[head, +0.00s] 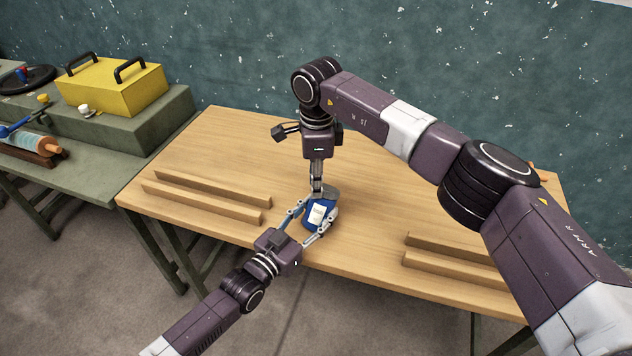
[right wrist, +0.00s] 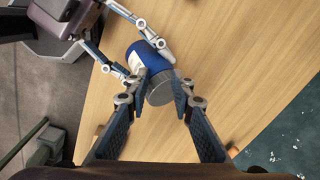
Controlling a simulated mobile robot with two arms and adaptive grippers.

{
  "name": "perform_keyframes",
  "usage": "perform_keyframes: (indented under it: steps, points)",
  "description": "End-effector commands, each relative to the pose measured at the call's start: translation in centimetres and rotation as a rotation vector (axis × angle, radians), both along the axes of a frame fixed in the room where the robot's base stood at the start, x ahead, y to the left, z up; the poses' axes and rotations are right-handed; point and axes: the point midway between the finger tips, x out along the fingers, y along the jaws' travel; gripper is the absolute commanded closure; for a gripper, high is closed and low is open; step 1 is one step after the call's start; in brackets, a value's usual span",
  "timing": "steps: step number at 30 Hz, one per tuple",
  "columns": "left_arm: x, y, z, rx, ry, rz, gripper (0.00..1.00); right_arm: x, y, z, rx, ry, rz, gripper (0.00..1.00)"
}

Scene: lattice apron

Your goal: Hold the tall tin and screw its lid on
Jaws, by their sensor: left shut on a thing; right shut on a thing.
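The tall tin (head: 322,226) is blue with a white label and stands near the front edge of the wooden table, in the middle. My left gripper (head: 316,214) is shut on its body, one finger on each side. The grey round lid (right wrist: 160,93) is at the tin's top end, and the blue tin body (right wrist: 148,60) shows beyond it in the right wrist view. My right gripper (right wrist: 162,86) comes from above and is shut on the lid. Whether a gap remains between lid and tin cannot be told.
Two wooden strips (head: 205,197) lie on the table at left and two more (head: 455,260) at right. The table around the tin is clear.

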Motion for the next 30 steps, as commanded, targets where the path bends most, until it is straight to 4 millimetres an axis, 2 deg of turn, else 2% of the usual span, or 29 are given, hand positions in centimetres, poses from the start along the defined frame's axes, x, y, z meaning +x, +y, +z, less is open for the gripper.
perform_keyframes:
  steps: [1,5,6,11,30]
  points:
    - [0.63,0.56,-0.08,-0.001,0.003,0.012,1.00,-2.08,-0.15,-2.44,-0.019,0.070,0.007,1.00]
    - [0.66,0.54,-0.02,-0.001,0.002,0.012,1.00,-2.08,-0.16,-2.45,-0.019,0.070,0.006,1.00]
    - [0.68,0.55,0.00,-0.002,0.001,0.012,1.00,-2.07,-0.17,-2.45,-0.019,0.070,0.006,0.79]
    - [0.68,0.53,0.10,0.000,-0.002,0.011,1.00,-2.01,-0.24,-2.46,-0.019,0.069,0.005,0.63]
    - [0.35,0.34,-0.08,0.003,0.002,0.007,1.00,-1.78,-0.18,-2.03,-0.014,0.061,0.004,0.63]
